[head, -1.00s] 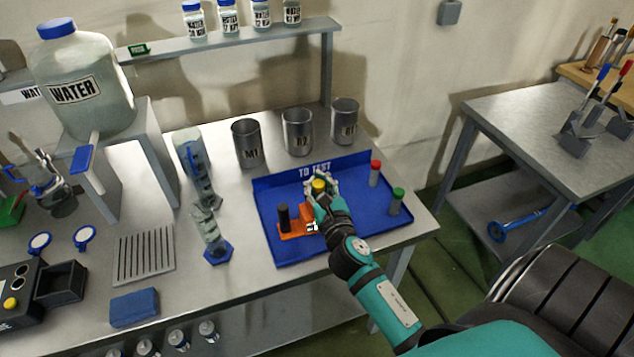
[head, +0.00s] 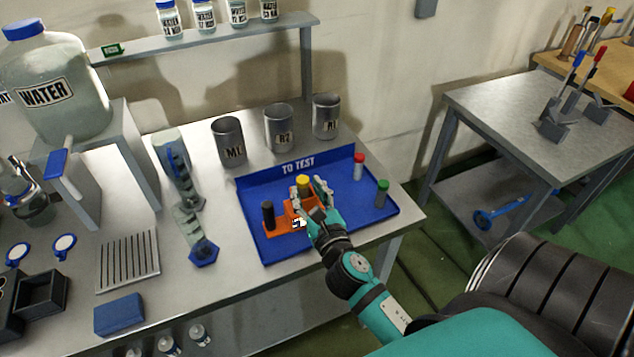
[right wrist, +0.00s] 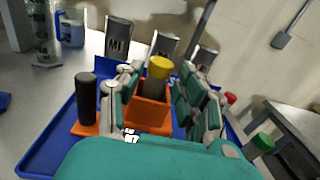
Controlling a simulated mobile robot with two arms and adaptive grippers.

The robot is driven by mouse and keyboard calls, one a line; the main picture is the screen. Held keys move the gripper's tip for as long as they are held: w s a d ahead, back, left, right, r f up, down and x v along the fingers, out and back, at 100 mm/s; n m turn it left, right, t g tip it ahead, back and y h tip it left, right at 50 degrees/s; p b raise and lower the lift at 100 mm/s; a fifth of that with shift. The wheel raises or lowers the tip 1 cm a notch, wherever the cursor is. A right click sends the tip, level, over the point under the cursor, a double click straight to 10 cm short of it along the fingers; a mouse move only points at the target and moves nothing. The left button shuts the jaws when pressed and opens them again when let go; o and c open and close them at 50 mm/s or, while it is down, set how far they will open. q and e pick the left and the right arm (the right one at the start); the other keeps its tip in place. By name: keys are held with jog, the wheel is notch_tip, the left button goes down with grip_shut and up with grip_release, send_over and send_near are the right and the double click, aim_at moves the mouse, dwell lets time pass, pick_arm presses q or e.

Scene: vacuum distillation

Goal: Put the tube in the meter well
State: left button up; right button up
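A yellow-capped tube (head: 303,184) stands upright in the square well of the orange meter (head: 280,229), inside the blue tray. It also shows in the right wrist view (right wrist: 158,70), with its lower part hidden by the well's walls. A black upright cylinder (head: 268,214) is on the left end of the meter. My right gripper (head: 310,196) is open, with its fingers spread on either side of the well and the tube. In the right wrist view a gap shows between each finger and the tube. My left gripper is not in view.
The blue tray (head: 345,217), marked TO TEST, also holds a red-capped tube (head: 358,167) and a green-capped tube (head: 381,193). Several metal cups (head: 279,128) stand behind it.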

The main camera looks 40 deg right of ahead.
jog(key=b+v, duration=0.1)
jog(key=v, duration=0.6)
